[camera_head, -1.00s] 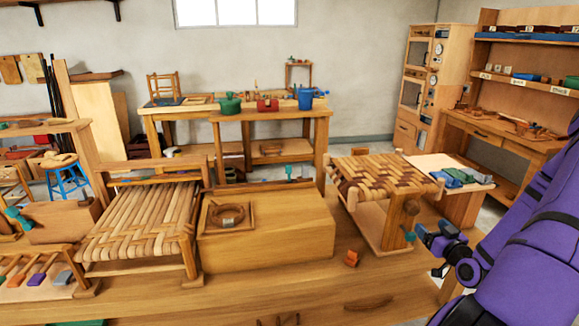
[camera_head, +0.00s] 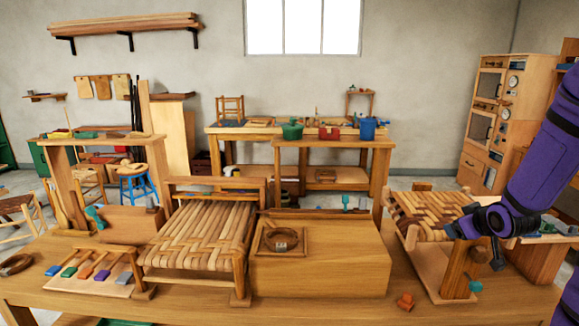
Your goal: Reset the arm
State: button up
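My purple arm reaches down from the right edge. My gripper (camera_head: 460,229) is at its end, in front of the woven seat (camera_head: 425,213) at the right of the bench, overlapping that seat's right side in the picture. The fingers are small and dark against the wood, so I cannot tell whether they are open or shut. I see no object clearly held.
A bark-strip seat frame (camera_head: 203,237) and a wooden box (camera_head: 318,273) with a coiled strip (camera_head: 281,239) stand on the bench. An orange block (camera_head: 406,301) lies at the front right. Colored-handled tools (camera_head: 85,270) lie at left. The front strip of bench is mostly clear.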

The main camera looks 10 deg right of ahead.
jog(key=s+a+r+g, duration=0.1)
jog(key=s+a+r, duration=0.1)
jog(key=a+r, duration=0.3)
jog(key=s+a+r+m+g, duration=0.1)
jog(key=s+a+r, duration=0.2)
jog(key=a+r, duration=0.25)
jog(key=s+a+r+g, duration=0.1)
jog(key=s+a+r, duration=0.1)
jog(key=a+r, duration=0.3)
jog(key=s+a+r+g+y, duration=0.1)
jog(key=s+a+r, duration=0.1)
jog(key=s+a, duration=0.4)
jog(key=s+a+r+g+y, duration=0.1)
jog(key=s+a+r, duration=0.1)
jog(key=s+a, duration=0.4)
jog(key=s, duration=0.4)
jog(key=shift+a+r+m+y, duration=0.2)
jog(key=shift+r+m+y, duration=0.1)
jog(key=shift+r+y, duration=0.1)
